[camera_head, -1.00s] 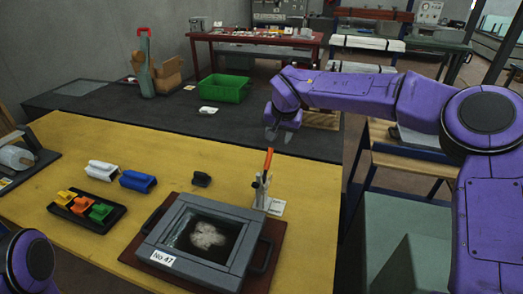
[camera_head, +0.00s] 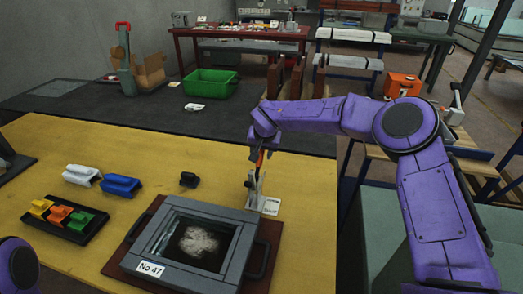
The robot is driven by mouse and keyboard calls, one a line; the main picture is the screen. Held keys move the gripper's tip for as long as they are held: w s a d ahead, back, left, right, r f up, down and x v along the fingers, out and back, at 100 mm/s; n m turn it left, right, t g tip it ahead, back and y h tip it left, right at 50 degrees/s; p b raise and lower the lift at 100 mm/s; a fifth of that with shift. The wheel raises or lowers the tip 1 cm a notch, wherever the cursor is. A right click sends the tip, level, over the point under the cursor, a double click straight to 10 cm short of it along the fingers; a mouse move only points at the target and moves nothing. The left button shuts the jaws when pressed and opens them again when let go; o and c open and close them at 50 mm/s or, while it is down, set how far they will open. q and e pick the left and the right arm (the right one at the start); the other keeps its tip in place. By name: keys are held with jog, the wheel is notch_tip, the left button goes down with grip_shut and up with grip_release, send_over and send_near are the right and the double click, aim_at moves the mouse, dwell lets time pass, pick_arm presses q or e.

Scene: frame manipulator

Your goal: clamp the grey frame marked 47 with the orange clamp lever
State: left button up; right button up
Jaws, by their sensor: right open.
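The grey frame marked No 47 (camera_head: 233,263) lies flat on a dark red-brown board (camera_head: 115,258) on the yellow table, with a pale patch visible inside its opening. The metal clamp (camera_head: 254,188) stands upright at the frame's far right corner. Its orange lever (camera_head: 260,158) points up and is partly hidden by my right gripper (camera_head: 258,153). My right gripper is open, pointing down at the lever's top; whether its fingers touch the lever cannot be told. My left gripper is out of view; only a piece of my left arm shows at the lower left.
A black tray (camera_head: 93,229) with yellow, orange and green pieces lies left of the frame. White (camera_head: 81,175) and blue (camera_head: 121,185) blocks and a small black part (camera_head: 189,179) lie behind. A green crate (camera_head: 211,83) stands farther back.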

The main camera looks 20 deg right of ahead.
aim_at(258, 166)
jog(key=shift+f, duration=0.15)
grip_shut()
jog(key=t+h+b, duration=0.1)
jog(key=s+a+r+t+b, duration=0.1)
jog(key=shift+s+r+t+h, duration=0.25)
jog(key=shift+t+h, duration=0.05)
jog(key=shift+h, duration=0.1)
jog(key=shift+s+a+r+n+t+h+b, duration=0.2)
jog(key=shift+s+a+r+t+h+b, duration=0.3)
jog(key=shift+t+b, duration=0.35)
jog(key=shift+s+a+r+n+t+h+b, duration=0.25)
jog(key=shift+s+a+t+h+b, duration=0.1)
jog(key=shift+s+t+h+b, duration=0.35)
jog(key=shift+w, duration=0.15)
grip_release()
